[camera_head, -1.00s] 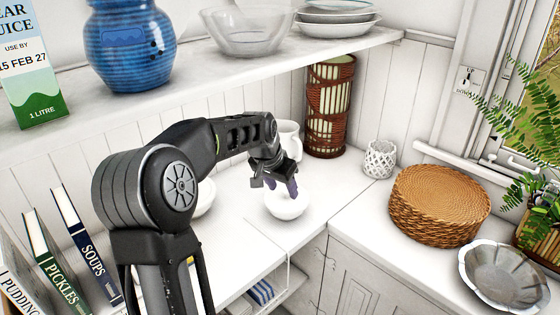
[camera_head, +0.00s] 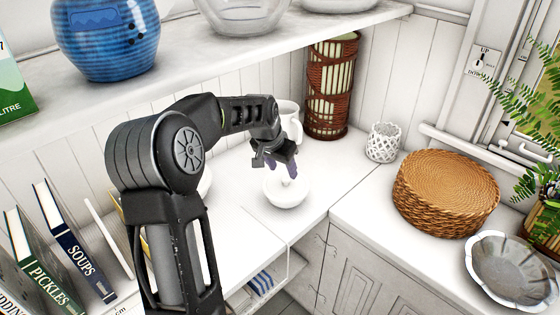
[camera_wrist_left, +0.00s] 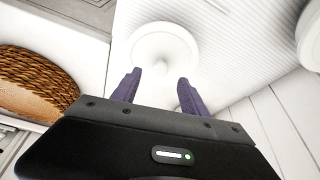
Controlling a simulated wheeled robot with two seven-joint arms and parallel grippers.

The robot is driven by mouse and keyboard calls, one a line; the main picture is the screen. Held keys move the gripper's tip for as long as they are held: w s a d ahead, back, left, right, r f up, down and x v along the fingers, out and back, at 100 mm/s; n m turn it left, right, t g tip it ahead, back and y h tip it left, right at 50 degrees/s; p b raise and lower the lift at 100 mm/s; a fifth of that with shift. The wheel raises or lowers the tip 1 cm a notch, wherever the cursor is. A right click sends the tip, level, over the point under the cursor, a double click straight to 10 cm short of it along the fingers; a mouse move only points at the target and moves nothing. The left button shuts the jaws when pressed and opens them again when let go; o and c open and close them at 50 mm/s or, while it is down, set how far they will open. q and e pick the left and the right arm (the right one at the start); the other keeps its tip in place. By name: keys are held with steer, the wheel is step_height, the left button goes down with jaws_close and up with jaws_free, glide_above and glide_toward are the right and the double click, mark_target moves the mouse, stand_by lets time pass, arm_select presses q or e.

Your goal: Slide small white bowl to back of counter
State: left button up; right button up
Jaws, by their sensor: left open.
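The small white bowl (camera_head: 287,193) stands on the white counter (camera_head: 240,222) near the inner corner. It also shows in the wrist view (camera_wrist_left: 164,42), with a small raised spot at its middle. My left gripper (camera_head: 281,168) is over the far side of the bowl in the head view, its purple fingers pointing down. In the wrist view the fingers (camera_wrist_left: 158,82) are apart with nothing between them, and the bowl shows just beyond their tips. I cannot tell whether a finger touches it. My right gripper is not in view.
A white jug (camera_head: 288,122) and a wicker-wrapped cylinder (camera_head: 332,90) stand behind at the wall. A lattice cup (camera_head: 383,143), woven mats (camera_head: 445,195) and a metal dish (camera_head: 515,270) are on the right. Books (camera_head: 75,250) stand left. A shelf (camera_head: 200,77) overhangs the counter.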

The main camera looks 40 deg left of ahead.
mark_target(286, 177)
arm_select(q)
steer(key=shift+p+x, duration=0.3)
steer(key=shift+x, duration=2.05)
jaws_close()
